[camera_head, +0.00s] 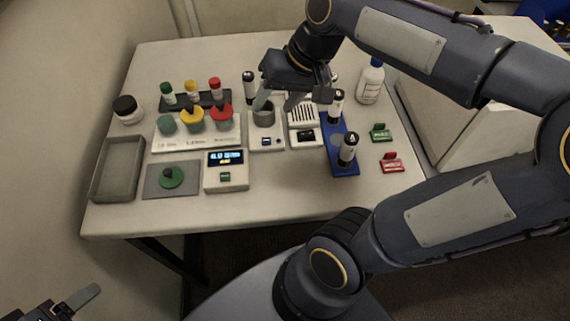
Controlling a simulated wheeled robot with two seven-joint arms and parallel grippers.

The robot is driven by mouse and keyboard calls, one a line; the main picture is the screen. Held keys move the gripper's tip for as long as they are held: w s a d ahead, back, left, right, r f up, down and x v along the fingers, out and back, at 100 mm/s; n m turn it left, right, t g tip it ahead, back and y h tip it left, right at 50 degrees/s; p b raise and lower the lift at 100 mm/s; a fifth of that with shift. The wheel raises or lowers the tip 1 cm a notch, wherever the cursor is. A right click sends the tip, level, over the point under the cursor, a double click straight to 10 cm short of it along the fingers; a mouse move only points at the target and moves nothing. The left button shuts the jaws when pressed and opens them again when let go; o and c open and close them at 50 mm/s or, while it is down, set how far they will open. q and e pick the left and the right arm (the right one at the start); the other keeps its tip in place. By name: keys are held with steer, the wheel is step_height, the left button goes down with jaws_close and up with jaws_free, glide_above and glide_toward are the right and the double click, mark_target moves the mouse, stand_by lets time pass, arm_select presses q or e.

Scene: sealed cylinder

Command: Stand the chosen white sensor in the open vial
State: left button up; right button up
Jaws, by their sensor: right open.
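Several white cylinders with black upper parts, which look like the sensors, stand upright. Two, a front white sensor (347,150) and a rear white sensor (336,104), are at the blue rack (347,169). Another white sensor (250,86) stands left of my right gripper. A grey open-topped cup (264,117), possibly the vial, sits on a small white device. My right gripper (275,104) is open above and beside this cup, with nothing seen held. Its body hides part of what stands behind. My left gripper (76,303) shows only partly at the bottom left, away from the table.
A dark rack (195,102) holds vials with green, yellow and red caps. Coloured stoppers stand on a white panel (170,143). A lit display box (226,179), empty grey tray (117,168), white bottle (370,82) and black-lidded jar (127,109) stand around. The table's front strip is clear.

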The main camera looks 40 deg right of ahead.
steer(key=shift+o, duration=0.4)
steer(key=s+a+f+n+t, duration=0.2)
steer(key=s+a+f, duration=0.3)
steer(key=s, duration=0.4)
steer(key=shift+s+a+f, duration=0.2)
steer(key=shift+s+f, duration=0.05)
steer(key=shift+f, duration=0.2)
step_height(320, 180, up, 3)
steer(key=n+g+h, duration=0.3)
steer(key=n+g, duration=0.2)
steer(key=n, duration=1.1)
glide_above(248, 74)
steer(key=shift+s+d+f, duration=0.15)
steer(key=shift+s+d, duration=0.1)
steer(key=shift+s, duration=0.1)
steer(key=shift+w+d+f+g, duration=0.15)
steer(key=shift+w+f+g, duration=0.05)
steer(key=shift+w+g, duration=0.1)
steer(key=shift+f, duration=0.3)
steer(key=f, duration=0.4)
steer(key=a+f, duration=0.1)
steer(key=f, duration=0.1)
steer(key=shift+s+f, duration=0.1)
steer(key=shift+f, duration=0.5)
